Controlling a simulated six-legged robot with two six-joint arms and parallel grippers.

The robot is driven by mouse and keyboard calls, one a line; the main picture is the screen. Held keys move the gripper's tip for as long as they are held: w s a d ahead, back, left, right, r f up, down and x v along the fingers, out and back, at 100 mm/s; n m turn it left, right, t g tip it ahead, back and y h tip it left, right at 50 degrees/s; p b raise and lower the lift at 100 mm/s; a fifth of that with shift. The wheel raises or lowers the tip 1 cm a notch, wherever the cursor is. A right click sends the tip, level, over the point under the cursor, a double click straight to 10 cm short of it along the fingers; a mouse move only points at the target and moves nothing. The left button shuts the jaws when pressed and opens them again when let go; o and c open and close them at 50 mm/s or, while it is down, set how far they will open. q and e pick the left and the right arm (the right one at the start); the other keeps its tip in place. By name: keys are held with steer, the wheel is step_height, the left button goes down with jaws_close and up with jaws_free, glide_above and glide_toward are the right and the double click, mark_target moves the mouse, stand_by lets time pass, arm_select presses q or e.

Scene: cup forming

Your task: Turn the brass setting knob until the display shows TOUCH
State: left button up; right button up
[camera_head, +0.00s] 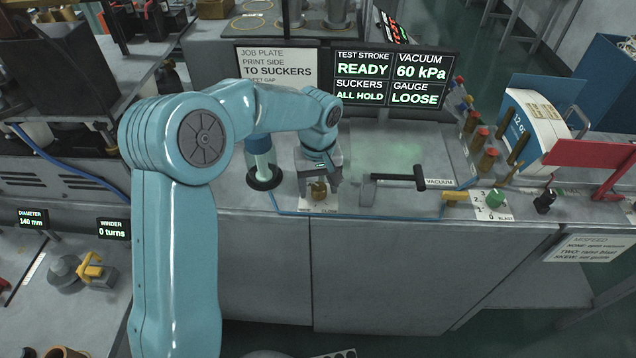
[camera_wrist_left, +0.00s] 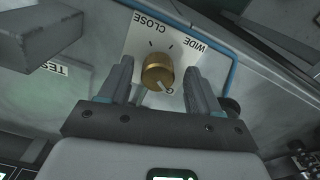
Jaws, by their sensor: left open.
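The brass setting knob (camera_wrist_left: 157,72) sits on a white plate (camera_wrist_left: 150,40) marked CLOSE and WIDE, which read upside down in the left wrist view. A pale line on its face points to the lower right in that view. My left gripper (camera_wrist_left: 159,68) is open, with one finger on each side of the knob and a visible gap beside it. In the head view the left gripper (camera_head: 319,178) is right above the knob (camera_head: 319,191). The display (camera_head: 414,93) shows GAUGE LOOSE, SUCKERS ALL HOLD, VACUUM 60 kPa and TEST STROKE READY. My right gripper is not in view.
A black VACUUM lever (camera_head: 400,180) lies right of the knob. A dark ring with a pale post (camera_head: 263,178) stands close on its left. A green BLAST knob (camera_head: 495,197) and brass posts (camera_head: 486,160) are further right. A JOB PLATE sign (camera_head: 277,68) stands behind.

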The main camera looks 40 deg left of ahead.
arm_select(q)
steer(key=shift+w, duration=0.15)
steer(key=c, duration=1)
steer(key=shift+c, duration=0.2)
steer(key=shift+m, duration=0.3)
steer(key=m, duration=0.3)
steer(key=shift+m, duration=2)
steer(key=o, duration=1)
steer(key=shift+o, duration=0.2)
